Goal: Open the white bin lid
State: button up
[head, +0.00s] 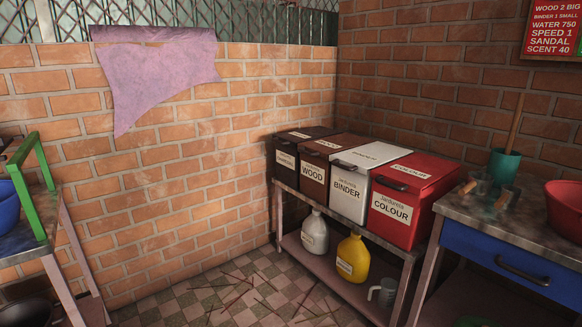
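The white bin (350,188) is labelled BINDER and stands on a metal rack against the brick wall. Its white lid (371,155) is closed, with a dark handle along the front edge. It sits between a brown bin labelled WOOD (315,176) on its left and a red bin labelled COLOUR (405,205) on its right. A darker bin (288,160) stands at the far left of the row. The lids of the other bins also look closed. My gripper is not in view.
Under the bins, the rack's lower shelf (330,272) holds a white jug (315,234), a yellow jug (352,259) and a grey mug (382,292). A blue-drawer table (500,252) stands at right, a green-framed table at left. Thin sticks litter the open checkered floor (215,300).

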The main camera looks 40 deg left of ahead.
aim_at(361, 159)
jog(key=u, duration=1.1)
